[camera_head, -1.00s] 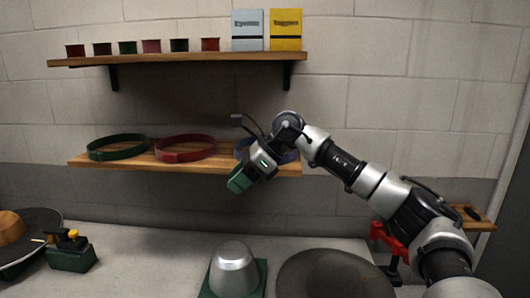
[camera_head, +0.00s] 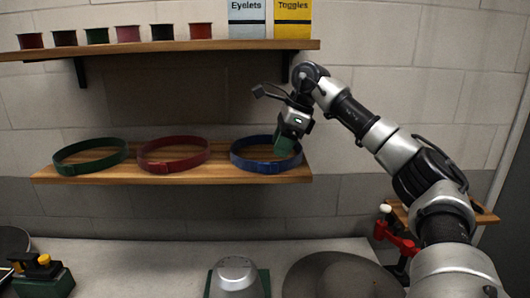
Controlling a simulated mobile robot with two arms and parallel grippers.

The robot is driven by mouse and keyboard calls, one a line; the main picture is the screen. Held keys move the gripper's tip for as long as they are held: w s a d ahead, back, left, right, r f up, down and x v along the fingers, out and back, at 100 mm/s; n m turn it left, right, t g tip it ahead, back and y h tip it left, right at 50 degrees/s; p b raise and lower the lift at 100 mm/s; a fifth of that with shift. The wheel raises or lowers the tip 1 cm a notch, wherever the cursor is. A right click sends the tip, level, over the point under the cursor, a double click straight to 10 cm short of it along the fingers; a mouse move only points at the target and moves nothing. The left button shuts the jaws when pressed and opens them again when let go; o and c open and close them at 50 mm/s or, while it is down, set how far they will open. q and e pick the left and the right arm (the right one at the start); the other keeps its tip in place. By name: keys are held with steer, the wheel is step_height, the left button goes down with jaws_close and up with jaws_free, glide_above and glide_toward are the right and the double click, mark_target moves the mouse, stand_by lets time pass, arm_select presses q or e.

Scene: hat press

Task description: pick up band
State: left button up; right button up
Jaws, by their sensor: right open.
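Three bands lie in a row on the lower wooden shelf (camera_head: 110,178). The green band (camera_head: 75,168) is at the left, the red band (camera_head: 160,166) in the middle and the blue band (camera_head: 250,166) at the right. My right gripper (camera_head: 285,146) is open and points down at the right part of the blue band, hiding some of its rim. I cannot tell whether the fingers touch the band. My left gripper is not in view.
An upper shelf (camera_head: 180,46) holds several small coloured spools and two boxes, "Eyelets" (camera_head: 247,14) and "Toggles" (camera_head: 292,14). Below, the bench (camera_head: 150,255) carries a metal dome (camera_head: 237,272), a dark hat brim (camera_head: 340,275) and a green tool (camera_head: 42,274). A red clamp (camera_head: 393,238) stands at the right.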

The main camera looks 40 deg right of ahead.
mark_target(273, 163)
steer(key=shift+a+f+p, duration=0.15)
steer(key=shift+f+p, duration=0.15)
steer(key=shift+f, duration=0.15)
steer(key=x, duration=0.1)
steer(key=p+x, duration=0.1)
steer(key=x, duration=0.1)
steer(key=shift+w+p, duration=0.2)
steer(key=shift+p, duration=0.1)
steer(key=shift+x, duration=0.95)
steer(key=shift+w, duration=0.1)
steer(key=c, duration=0.5)
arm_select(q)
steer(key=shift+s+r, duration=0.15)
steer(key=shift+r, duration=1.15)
arm_select(e)
jaws_close()
